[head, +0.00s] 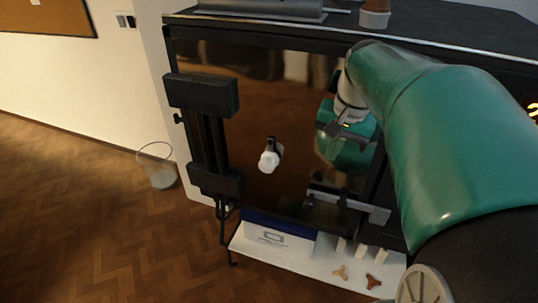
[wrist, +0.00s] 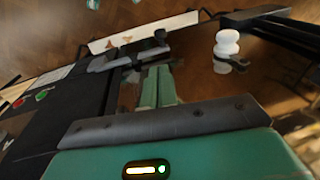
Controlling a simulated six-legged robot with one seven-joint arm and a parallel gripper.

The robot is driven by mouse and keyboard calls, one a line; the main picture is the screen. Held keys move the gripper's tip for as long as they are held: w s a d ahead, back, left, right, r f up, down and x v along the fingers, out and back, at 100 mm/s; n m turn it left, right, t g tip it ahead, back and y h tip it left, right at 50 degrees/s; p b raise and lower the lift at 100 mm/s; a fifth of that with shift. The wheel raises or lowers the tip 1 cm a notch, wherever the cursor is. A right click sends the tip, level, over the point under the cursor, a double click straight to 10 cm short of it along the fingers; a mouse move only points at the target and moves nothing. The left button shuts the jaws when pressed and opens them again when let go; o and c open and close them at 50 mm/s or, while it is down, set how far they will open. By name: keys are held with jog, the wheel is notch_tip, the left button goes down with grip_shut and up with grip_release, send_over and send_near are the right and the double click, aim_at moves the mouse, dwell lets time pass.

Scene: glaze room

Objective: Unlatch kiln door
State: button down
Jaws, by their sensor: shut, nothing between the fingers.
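The kiln door (head: 255,110) is a dark, glossy panel that fills the middle of the head view, with black hinge blocks on its left. A grey latch bar (head: 345,201) lies across its lower right edge, and a grey and black part that looks like this latch shows in the wrist view (wrist: 125,56). A white plug (head: 268,161) sticks out of the door; it also shows in the wrist view (wrist: 226,46). My gripper (head: 335,130) is above the latch, in front of the door, apart from the latch. Its green fingers (wrist: 158,85) are shut and empty.
A white shelf (head: 330,272) below the door carries a blue and white box (head: 277,238), white posts and small three-armed stilts. A terracotta and white pot (head: 375,14) stands on the kiln top. A round grey object with a wire loop (head: 163,179) is on the open wooden floor at left.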

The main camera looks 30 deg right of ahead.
send_over(306, 208)
jog(key=d, duration=0.1)
jog(key=f, duration=1.8)
jog(key=shift+s+f, duration=0.1)
jog(key=shift+s, duration=0.25)
jog(key=shift+w+a+f+g+h, duration=0.15)
jog(key=shift+f+g+h, duration=0.15)
jog(key=shift+f+g, duration=0.15)
jog(key=shift+w+a+f+g+h, duration=0.1)
jog(key=shift+w+f+g+h, duration=0.05)
jog(key=shift+f+g+h, duration=0.25)
jog(key=shift+w+a+f+g+h, duration=0.15)
jog(key=shift+f+g+h, duration=0.15)
jog(key=shift+f+g, duration=0.2)
jog(key=shift+w+f+g+h, duration=0.1)
jog(key=shift+f+g+h, duration=0.2)
jog(key=shift+f+g, duration=0.15)
jog(key=shift+f+g+h, duration=0.7)
jog(key=shift+f+g, duration=0.05)
jog(key=shift+g, duration=0.05)
jog(key=s+d+f+g, duration=0.1)
jog(key=s+d+f, duration=0.1)
jog(key=f, duration=0.5)
jog(key=shift+s+d+f+h, duration=0.3)
jog(key=shift+s+d+h, duration=0.1)
jog(key=shift+s, duration=0.35)
